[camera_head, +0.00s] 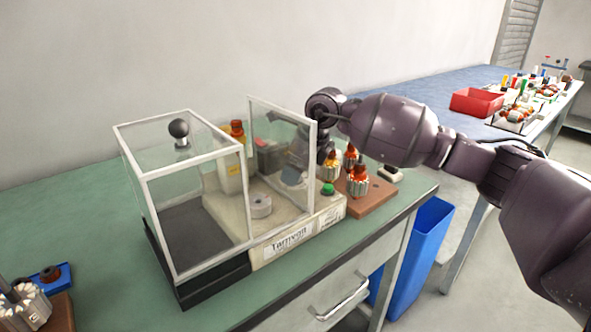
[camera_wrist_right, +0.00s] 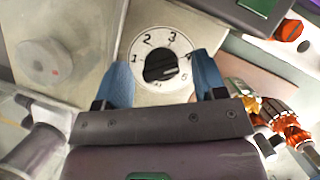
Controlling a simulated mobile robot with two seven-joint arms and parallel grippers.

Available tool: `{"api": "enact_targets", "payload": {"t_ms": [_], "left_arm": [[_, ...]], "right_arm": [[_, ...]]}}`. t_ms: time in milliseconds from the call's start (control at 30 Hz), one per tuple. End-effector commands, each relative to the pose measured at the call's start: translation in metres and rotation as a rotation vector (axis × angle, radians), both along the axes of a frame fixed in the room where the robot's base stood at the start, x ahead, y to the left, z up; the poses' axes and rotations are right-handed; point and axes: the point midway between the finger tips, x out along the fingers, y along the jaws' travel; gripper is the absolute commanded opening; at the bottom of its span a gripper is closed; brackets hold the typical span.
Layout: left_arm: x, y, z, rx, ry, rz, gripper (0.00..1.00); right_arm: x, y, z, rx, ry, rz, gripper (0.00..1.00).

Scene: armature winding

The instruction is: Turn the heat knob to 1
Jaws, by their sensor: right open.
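The heat knob (camera_wrist_right: 160,69) is a black knob on a round white dial numbered 1 to 5, seen in the right wrist view. The 1 is at the left of the dial and the 4 at the right; I cannot tell for sure which number the pointer marks. My right gripper (camera_wrist_right: 164,80) is open, with one blue finger on each side of the dial, not closed on the knob. In the head view the right gripper (camera_head: 291,176) shows partly through the clear panel, over the machine (camera_head: 290,238), and the knob is hidden. My left gripper is not in view.
A clear box with a white frame (camera_head: 196,275) and a black ball knob (camera_head: 179,128) stands left of the gripper. The upright clear panel (camera_head: 270,190) is close to it. Wound armatures (camera_head: 358,181) stand on a brown block (camera_head: 372,203) to the right.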

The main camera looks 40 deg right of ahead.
Motion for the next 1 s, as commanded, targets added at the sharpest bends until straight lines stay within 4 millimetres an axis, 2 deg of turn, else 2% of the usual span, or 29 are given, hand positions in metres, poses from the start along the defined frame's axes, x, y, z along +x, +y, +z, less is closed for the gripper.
{"api": "enact_targets", "payload": {"t_ms": [133,433,633,1000], "left_arm": [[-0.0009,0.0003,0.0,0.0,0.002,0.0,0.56],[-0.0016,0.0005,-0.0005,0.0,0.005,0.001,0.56],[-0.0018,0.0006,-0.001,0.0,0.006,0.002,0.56],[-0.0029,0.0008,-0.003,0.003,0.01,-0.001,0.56]], "right_arm": [[0.0,0.0,0.0006,0.001,-0.001,0.0,0.63],[-0.0002,0.0,0.0004,0.0,0.0,0.0,0.17],[-0.0002,-0.0003,0.0002,0.0,0.003,0.038,0.16],[0.0004,-0.0008,-0.0007,-0.001,0.003,0.255,0.16]]}}
